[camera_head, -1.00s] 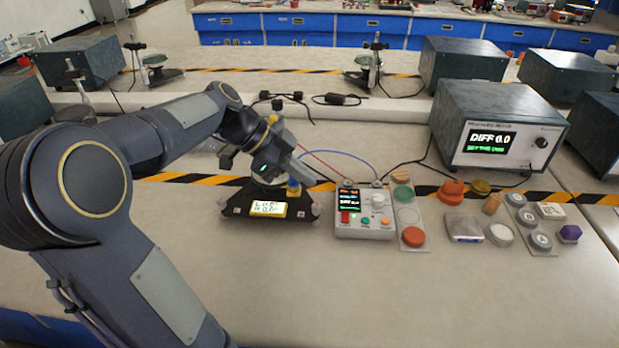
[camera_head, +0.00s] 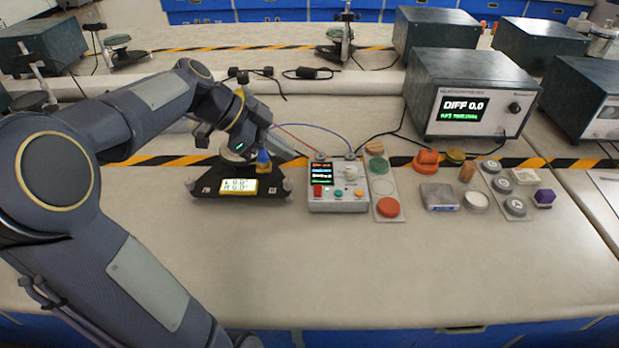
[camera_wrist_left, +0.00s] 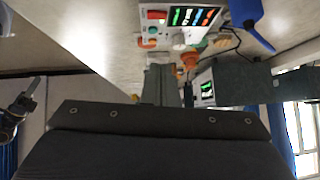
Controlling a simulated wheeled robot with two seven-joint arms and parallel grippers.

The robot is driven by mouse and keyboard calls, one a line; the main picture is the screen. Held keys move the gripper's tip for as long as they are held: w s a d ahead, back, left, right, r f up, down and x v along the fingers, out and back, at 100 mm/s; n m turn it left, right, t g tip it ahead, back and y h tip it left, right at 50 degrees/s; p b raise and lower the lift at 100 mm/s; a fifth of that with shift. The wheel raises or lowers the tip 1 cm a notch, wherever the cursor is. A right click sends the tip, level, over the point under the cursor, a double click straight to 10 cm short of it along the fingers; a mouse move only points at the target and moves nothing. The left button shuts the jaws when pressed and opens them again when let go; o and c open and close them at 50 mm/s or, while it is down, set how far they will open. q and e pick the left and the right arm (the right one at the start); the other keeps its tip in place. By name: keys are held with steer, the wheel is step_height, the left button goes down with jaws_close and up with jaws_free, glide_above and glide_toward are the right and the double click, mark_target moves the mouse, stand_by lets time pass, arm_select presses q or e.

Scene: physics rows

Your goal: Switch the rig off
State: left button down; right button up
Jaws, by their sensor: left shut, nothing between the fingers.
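The rig's grey control box (camera_head: 350,204) stands upright on the bench, with a lit screen (camera_head: 321,173), a red switch (camera_head: 318,191), a pale knob and small green and orange buttons. Wires run from its back. Left of it is a black base (camera_head: 205,188) with a lit display and a blue-topped part. My left gripper (camera_head: 292,156) is shut and empty, above and behind the box's left side, apart from the red switch. In the left wrist view the shut fingers (camera_wrist_left: 165,85) point toward the box (camera_wrist_left: 186,4), whose red switch (camera_wrist_left: 156,14) shows. My right gripper is out of view.
Right of the box lie a strip with coloured discs (camera_head: 388,207), a grey block (camera_head: 438,197), a white-topped disc and several small pieces. A metal instrument (camera_head: 470,97) reading DIFF 0.0 stands behind. The front of the bench is clear.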

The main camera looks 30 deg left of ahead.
arm_select(q)
glide_above(318, 191)
steer(key=a, duration=0.2)
steer(key=f, duration=0.3)
steer(key=s+f, duration=0.1)
steer(key=f, duration=0.1)
steer(key=shift+d+f, duration=0.2)
steer(key=f, duration=0.2)
steer(key=shift+w+a+f, duration=0.1)
steer(key=shift+w+f, duration=0.1)
steer(key=shift+f, duration=0.1)
steer(key=shift+w+a+f, duration=0.1)
steer(key=shift+f, duration=0.55)
steer(key=shift+f+b, duration=0.1)
steer(key=shift+b, duration=0.2)
